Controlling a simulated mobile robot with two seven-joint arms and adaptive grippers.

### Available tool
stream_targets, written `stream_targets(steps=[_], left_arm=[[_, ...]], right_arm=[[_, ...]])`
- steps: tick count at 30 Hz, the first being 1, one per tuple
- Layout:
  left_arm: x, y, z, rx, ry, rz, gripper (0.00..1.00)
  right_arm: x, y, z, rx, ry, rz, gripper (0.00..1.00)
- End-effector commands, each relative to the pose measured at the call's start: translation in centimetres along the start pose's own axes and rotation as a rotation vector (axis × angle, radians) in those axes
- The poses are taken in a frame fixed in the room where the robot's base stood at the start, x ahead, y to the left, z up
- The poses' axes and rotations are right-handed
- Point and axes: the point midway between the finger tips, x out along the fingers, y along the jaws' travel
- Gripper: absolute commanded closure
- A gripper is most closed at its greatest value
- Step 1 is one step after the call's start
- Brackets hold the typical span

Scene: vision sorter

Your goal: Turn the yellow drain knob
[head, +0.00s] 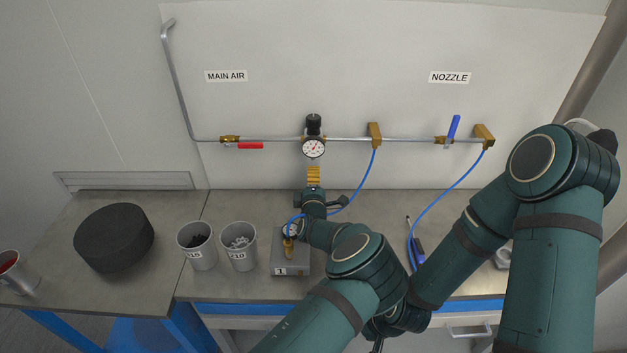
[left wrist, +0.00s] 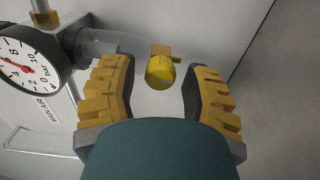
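The yellow drain knob (left wrist: 160,72) shows in the left wrist view as a small ribbed cylinder beside a brass fitting (left wrist: 165,50). A clear bowl (left wrist: 112,44) and the pressure gauge (left wrist: 22,68) are to its left. My left gripper (head: 313,176) is open, its two ochre fingers on either side of the knob with a gap on both sides. In the head view, the gripper is below the gauge (head: 313,148) and I cannot make out the knob there. My right gripper is not in view.
A pipe with a red-handled valve (head: 250,145) and a blue-handled valve (head: 453,128) runs along the panel. Blue hoses hang to the bench. Two grey cups (head: 198,257) (head: 239,258), a black cylinder (head: 114,238) and a grey block (head: 290,266) stand on the bench.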

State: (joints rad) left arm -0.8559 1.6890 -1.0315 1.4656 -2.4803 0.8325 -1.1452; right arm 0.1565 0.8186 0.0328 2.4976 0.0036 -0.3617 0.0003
Motion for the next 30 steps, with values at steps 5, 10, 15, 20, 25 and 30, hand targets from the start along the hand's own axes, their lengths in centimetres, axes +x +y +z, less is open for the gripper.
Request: stream_targets(steps=[5,10,15,20,25,30], left_arm=[[0.0,0.0,0.0,-0.001,0.000,0.000,0.41],[-0.1,0.0,0.0,-0.001,0.000,0.000,0.41],[-1.2,0.0,0.0,0.000,0.001,-0.001,0.41],[-3.8,0.0,0.1,0.001,0.000,-0.002,0.41],[-7.1,0.0,0.1,0.000,0.000,-0.002,0.41],[-10.0,0.0,0.1,-0.001,0.000,-0.001,0.41]], right_arm=[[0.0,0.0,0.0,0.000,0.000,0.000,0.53],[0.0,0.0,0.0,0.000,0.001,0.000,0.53],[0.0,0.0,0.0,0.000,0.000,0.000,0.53],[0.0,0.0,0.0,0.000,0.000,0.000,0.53],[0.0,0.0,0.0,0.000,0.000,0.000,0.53],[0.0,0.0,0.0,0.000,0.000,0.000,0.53]])
